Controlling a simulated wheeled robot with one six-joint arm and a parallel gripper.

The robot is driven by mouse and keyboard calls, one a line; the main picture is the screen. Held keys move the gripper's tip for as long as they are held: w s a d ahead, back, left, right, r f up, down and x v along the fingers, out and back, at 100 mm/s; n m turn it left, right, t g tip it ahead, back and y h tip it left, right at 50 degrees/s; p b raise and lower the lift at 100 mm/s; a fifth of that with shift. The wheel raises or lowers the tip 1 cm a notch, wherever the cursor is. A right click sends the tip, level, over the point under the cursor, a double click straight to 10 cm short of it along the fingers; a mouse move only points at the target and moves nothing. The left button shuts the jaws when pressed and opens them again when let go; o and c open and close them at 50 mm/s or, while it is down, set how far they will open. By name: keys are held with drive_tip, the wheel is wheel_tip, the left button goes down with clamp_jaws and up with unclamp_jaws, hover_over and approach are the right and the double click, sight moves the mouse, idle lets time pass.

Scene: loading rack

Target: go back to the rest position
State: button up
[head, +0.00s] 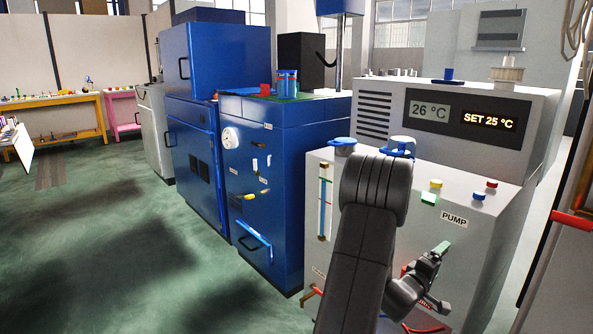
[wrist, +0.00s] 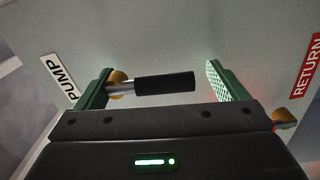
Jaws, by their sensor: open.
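My gripper (head: 430,262) is in front of the grey machine's front panel, low on the right in the head view, below the PUMP label. In the wrist view my gripper (wrist: 160,70) is open, with its two green fingers wide apart. A black valve lever (wrist: 165,83) on a metal stem lies crosswise between the fingers. Its brass fitting is beside the left finger; I cannot tell whether they touch. The lever's right end is clear of the right finger. In the head view my arm hides part of the panel.
The grey machine (head: 480,245) has a display (head: 462,114) reading 26 °C and SET 25 °C, and several knobs on its ledge. Another brass fitting (wrist: 284,117) is by the RETURN label (wrist: 310,68). A blue cabinet (head: 270,200) stands to the left. Open floor (head: 110,240) lies beyond.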

drive_tip(key=a+r+m+b, duration=0.1)
drive_tip(key=m+b, duration=0.1)
drive_tip(key=m, duration=0.2)
drive_tip(key=w+m+b, duration=0.1)
drive_tip(key=m+b, duration=0.1)
drive_tip(key=m, duration=0.2)
drive_tip(key=w+a+r+m+b, duration=0.1)
drive_tip(key=m+b, duration=0.1)
drive_tip(key=m, duration=0.2)
drive_tip(key=shift+w+a+r+m+b, duration=0.25)
drive_tip(key=shift+a+r+m+b, duration=0.05)
drive_tip(key=shift+r+m+b, duration=0.1)
drive_tip(key=m+b, duration=0.1)
drive_tip(key=r+m+b, duration=0.1)
drive_tip(key=m+b, duration=0.1)
drive_tip(key=shift+r, duration=0.1)
drive_tip(key=shift+a+r+m, duration=0.25)
drive_tip(key=shift+r+m, duration=0.05)
drive_tip(key=shift+m, duration=0.1)
drive_tip(key=shift+p+v, duration=0.3)
drive_tip(key=shift+v, duration=1.05)
